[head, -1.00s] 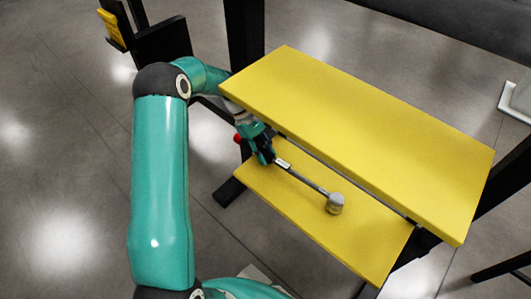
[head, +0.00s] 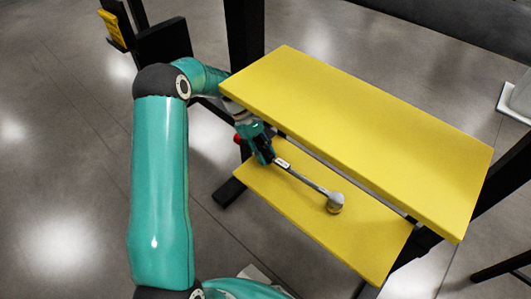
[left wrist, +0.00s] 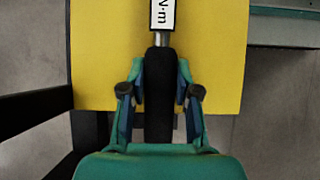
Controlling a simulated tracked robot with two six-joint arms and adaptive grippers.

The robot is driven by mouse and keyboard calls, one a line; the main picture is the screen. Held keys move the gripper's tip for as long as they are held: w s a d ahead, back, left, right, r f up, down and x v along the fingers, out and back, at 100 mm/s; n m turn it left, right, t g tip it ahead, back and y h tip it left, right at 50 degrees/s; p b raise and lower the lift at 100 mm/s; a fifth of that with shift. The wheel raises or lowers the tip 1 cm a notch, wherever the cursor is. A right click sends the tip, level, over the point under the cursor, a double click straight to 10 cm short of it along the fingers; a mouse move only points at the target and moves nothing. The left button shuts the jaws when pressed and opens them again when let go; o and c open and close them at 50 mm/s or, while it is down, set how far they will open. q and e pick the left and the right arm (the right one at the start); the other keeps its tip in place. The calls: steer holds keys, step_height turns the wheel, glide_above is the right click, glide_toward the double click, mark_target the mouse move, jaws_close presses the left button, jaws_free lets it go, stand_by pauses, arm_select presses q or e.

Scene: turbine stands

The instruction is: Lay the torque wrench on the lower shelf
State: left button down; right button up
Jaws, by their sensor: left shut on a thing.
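The torque wrench (head: 308,183) has a grey shaft, a round metal head and a white label. In the head view it lies over the yellow lower shelf (head: 350,248), its head toward the right. My left gripper (head: 265,154) is shut on the wrench's dark handle, at the shelf's left end. In the left wrist view the gripper (left wrist: 159,95) has its fingers on both sides of the black handle, and the label shows above. I cannot tell whether the wrench touches the shelf. My right gripper is not in view.
The yellow upper shelf (head: 360,135) hangs close above the lower one and covers its back part. Black stand posts (head: 245,35) rise at the back left. A black frame with a yellow piece (head: 112,29) stands at the upper left. The floor in front is clear.

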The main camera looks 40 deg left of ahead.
arm_select(q)
steer(key=shift+s+f, duration=0.25)
steer(key=shift+f, duration=0.65)
steer(key=c, duration=0.9)
jaws_free()
steer(key=shift+o, duration=0.7)
steer(key=shift+w+f, duration=0.1)
steer(key=shift+f, duration=0.05)
steer(key=shift+o, duration=0.7)
steer(key=shift+a, duration=0.1)
